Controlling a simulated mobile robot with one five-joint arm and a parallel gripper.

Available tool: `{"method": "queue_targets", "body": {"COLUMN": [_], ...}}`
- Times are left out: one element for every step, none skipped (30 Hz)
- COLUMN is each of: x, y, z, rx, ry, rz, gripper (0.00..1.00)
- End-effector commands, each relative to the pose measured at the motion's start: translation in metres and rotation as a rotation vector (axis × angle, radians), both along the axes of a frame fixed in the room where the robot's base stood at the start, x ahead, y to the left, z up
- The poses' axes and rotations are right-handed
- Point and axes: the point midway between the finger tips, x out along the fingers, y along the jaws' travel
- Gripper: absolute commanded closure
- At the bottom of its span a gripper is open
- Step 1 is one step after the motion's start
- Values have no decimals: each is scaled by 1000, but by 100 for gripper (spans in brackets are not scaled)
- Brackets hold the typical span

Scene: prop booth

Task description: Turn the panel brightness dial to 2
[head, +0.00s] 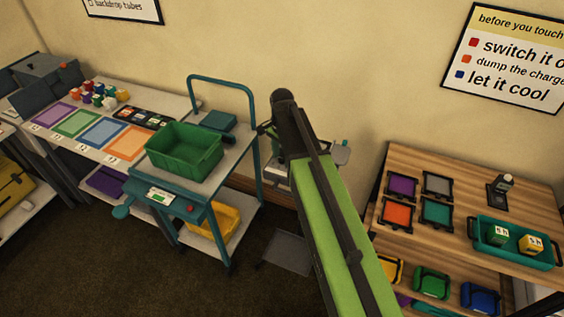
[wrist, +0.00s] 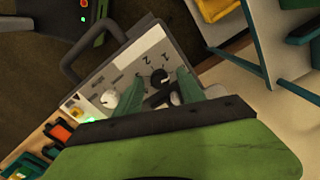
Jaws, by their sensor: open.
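A black dial (wrist: 161,82) sits below these numbers. I cannot tell which number its pointer marks. A pale knob (wrist: 109,98) is to its left on the same panel. My gripper (wrist: 160,84) is open, its two green fingers on either side of the black dial. I cannot tell whether either finger touches it. In the head view my arm hides most of the panel and my gripper.
In the head view a teal cart (head: 137,187) with a green bin (head: 185,150) stands left of my arm. A wooden shelf unit (head: 455,195) with a teal tray (head: 520,255) stands to the right. Dark floor (head: 190,290) is clear in front of the cart.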

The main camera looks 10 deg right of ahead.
Motion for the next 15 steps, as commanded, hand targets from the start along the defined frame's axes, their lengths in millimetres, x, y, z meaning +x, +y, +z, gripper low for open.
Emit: {"method": "queue_targets", "body": {"x": [0,0,0,0,0,0,0,0,0,0,0,0,0,0,0], "y": [0,0,0,0,0,0,0,0,0,-1,-1,-1,-1,-1,-1], "z": [1,1,2,2,2,2,2,2,2,2,2,2,2,2,2], "rx": [0,0,0,0,0,0,0,0,0,0,0,0,0,0,0], "ry": [0,0,0,0,0,0,0,0,0,0,0,0,0,0,0], "rz": [0,0,0,0,0,-1,-1,-1,-1,-1,-1,-1,-1,-1,-1], "gripper": [53,53,53,53,55,60,64,68,73,77,81,86,90,94,99]}}
